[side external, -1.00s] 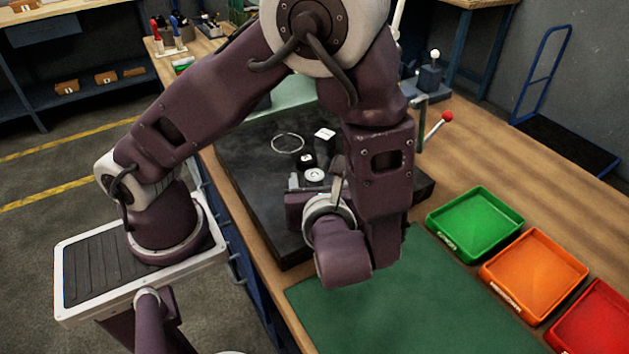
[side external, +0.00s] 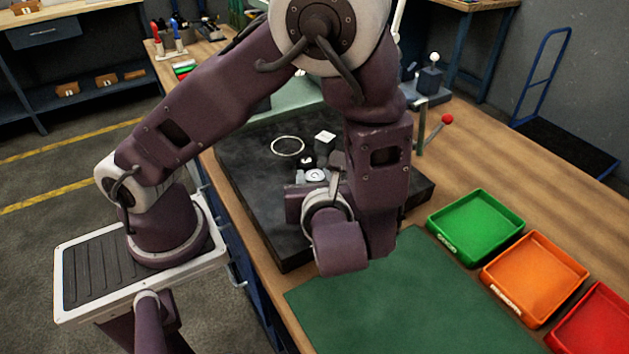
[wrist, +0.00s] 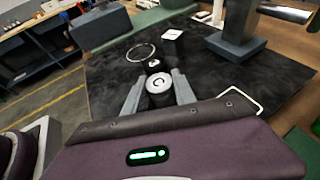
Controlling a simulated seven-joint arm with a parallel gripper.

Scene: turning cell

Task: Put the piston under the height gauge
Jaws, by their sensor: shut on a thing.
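The piston (wrist: 159,84), a short cylinder with a silver round top, sits between the two fingers of my gripper (wrist: 158,90) in the wrist view. The fingers are shut on its sides. Its silver top also shows in the side view (side external: 315,175), just beyond my wrist, over the black surface plate (side external: 255,200). I cannot tell whether its underside touches the plate. A grey base with an upright column, which looks like the height gauge (wrist: 237,45), stands at the upper right in the wrist view. In the side view my arm hides it.
A small black piece with a white mark (wrist: 153,65) is close behind the piston. A white ring (side external: 288,146) and a dark block with a white top (side external: 325,138) are farther back. Green (side external: 475,225), orange (side external: 535,278) and red (side external: 598,325) trays stand at the right.

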